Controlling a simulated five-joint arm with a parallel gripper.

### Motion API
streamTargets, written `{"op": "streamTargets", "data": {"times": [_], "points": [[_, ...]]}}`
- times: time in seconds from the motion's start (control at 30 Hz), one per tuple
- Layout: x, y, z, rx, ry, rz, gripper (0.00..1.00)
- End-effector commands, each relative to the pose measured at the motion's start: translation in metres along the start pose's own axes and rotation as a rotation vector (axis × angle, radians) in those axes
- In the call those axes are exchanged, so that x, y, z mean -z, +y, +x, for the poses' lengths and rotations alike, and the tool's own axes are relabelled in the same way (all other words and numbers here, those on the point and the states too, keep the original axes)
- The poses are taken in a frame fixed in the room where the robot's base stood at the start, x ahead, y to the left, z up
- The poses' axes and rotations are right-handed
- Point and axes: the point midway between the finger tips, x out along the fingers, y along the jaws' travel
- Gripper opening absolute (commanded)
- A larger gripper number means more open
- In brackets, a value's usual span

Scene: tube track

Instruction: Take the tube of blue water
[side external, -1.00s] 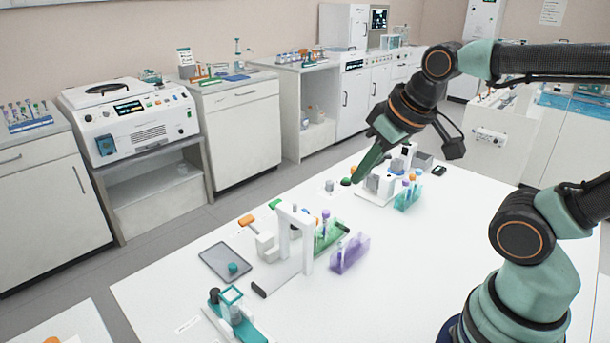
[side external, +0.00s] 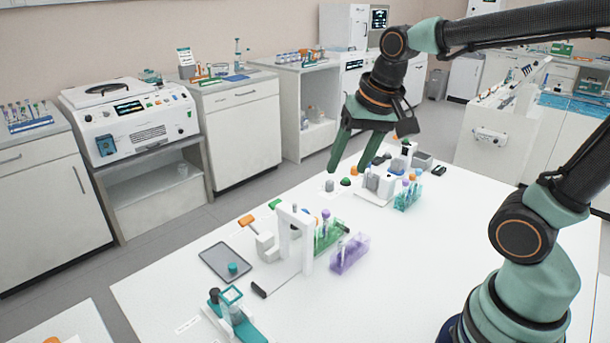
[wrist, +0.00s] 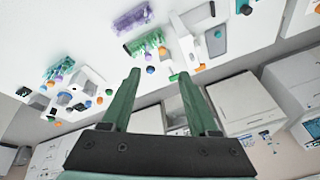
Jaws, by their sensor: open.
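My gripper (side external: 347,168) is open and empty, its two green fingers spread and pointing down above the back part of the white table. In the wrist view my gripper (wrist: 158,75) also has nothing between its fingers. A green rack (side external: 329,236) with purple-capped tubes stands mid-table, left of and below my gripper in the side view; it shows in the wrist view (wrist: 145,43). A purple rack (side external: 350,254) stands in front of it. A teal rack (side external: 406,202) with tubes stands farther back. I cannot tell which tube holds blue water.
A white frame (side external: 308,250) stands beside the green rack. A grey tray (side external: 218,259) and a teal device (side external: 232,316) are at the table's near left. Small caps and grey blocks (side external: 380,183) lie around the teal rack. The table's right side is clear.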

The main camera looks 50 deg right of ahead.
Motion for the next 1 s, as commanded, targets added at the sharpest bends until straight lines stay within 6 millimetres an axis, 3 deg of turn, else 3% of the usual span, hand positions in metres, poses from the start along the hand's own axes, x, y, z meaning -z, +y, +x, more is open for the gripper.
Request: {"op": "streamTargets", "data": {"times": [0.3, 0.5, 0.77, 1.0], "points": [[0.048, -0.002, 0.048, -0.165, -0.134, 0.707, 0.6], [0.065, 0.002, 0.08, -0.272, -0.162, 1.05, 0.6], [0.069, 0.006, 0.101, -0.325, -0.165, 1.2, 0.6], [0.057, 0.013, 0.138, -0.327, -0.167, 1.199, 0.6]]}}
